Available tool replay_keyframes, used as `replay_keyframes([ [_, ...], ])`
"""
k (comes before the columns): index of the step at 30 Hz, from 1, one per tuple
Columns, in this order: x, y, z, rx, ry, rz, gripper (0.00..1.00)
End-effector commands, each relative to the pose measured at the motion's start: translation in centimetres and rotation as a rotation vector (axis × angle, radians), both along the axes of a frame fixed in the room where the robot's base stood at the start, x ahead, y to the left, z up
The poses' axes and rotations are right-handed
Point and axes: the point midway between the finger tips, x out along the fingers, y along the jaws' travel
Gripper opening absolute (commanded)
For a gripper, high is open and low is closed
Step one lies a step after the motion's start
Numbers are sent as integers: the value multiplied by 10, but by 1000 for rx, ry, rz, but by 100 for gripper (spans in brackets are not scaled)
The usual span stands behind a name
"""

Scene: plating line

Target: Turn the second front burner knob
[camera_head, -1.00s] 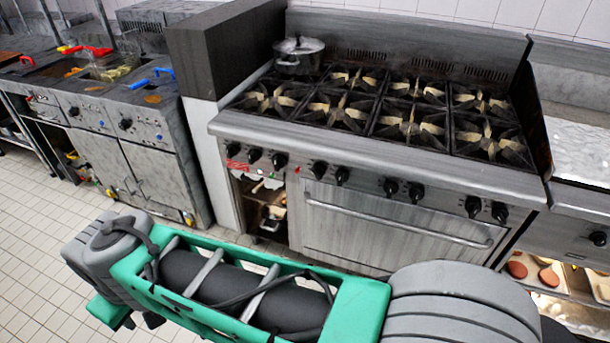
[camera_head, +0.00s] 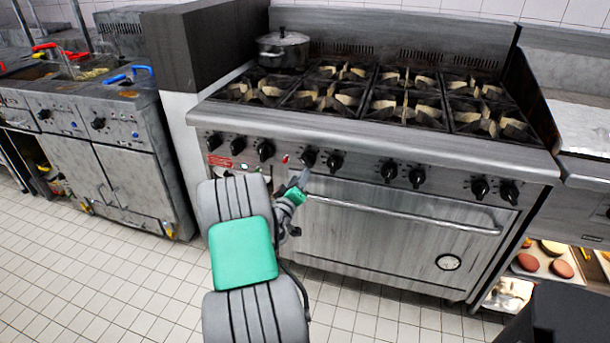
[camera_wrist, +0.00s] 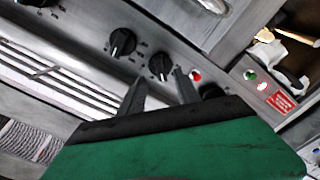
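The steel range has a front panel with a row of black knobs. In the head view, two of them form a middle-left pair: a left knob (camera_head: 309,157) and a right knob (camera_head: 334,162). My gripper (camera_head: 303,177) is just below the left knob of this pair. In the wrist view, my gripper (camera_wrist: 158,76) is open, with two dark fingers apart and nothing held. That same knob (camera_wrist: 160,66) shows between and just beyond the fingertips; I cannot tell whether they touch it. Its pair partner (camera_wrist: 122,43) is farther up and left. Another knob (camera_wrist: 213,92) is partly hidden by my gripper.
The oven door handle (camera_head: 405,214) juts out below the knobs. A lidded pot (camera_head: 283,50) stands on the back left of the range. A fryer unit (camera_head: 115,150) is at the left. Tiled floor (camera_head: 130,285) in front is clear.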

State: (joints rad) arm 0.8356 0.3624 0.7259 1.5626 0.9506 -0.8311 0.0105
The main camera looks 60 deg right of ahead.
Motion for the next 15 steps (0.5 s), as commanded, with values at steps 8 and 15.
replay_keyframes([
  [8,8,-52,3,1,-5,-1,39],
  [15,12,-66,2,3,-3,1,39],
])
